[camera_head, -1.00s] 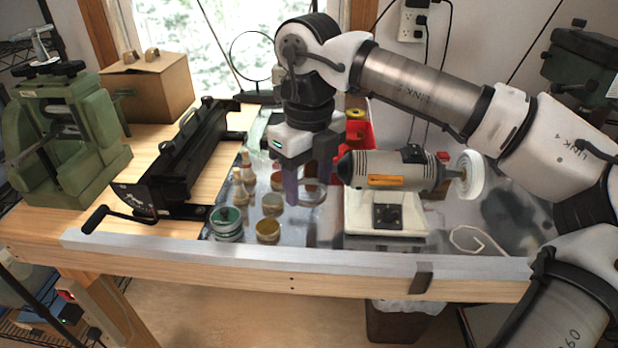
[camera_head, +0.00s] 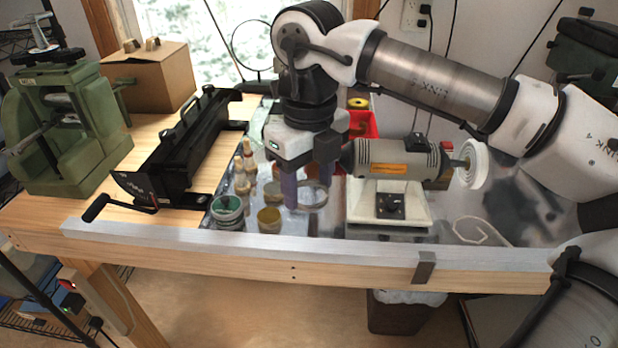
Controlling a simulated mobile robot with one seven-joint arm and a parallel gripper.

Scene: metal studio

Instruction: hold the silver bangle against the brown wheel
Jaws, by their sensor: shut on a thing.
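My gripper (camera_head: 306,188) points down over the metal work surface, just left of the polishing motor (camera_head: 395,160). It is shut on the silver bangle (camera_head: 314,196), a thin ring that shows at the purple fingers. The motor carries a white wheel (camera_head: 472,164) on its right end. Its left end is close to my gripper and partly covered by it. I cannot make out a brown wheel; that side is hidden behind the fingers. I see no clear contact between the bangle and a wheel.
Jars, including a green one (camera_head: 227,211) and a yellowish one (camera_head: 269,220), stand left of my gripper, with small wooden pieces behind. A red bin (camera_head: 362,122) is behind the motor. A black crank machine (camera_head: 185,150) stands left. A pale coil (camera_head: 478,230) lies right.

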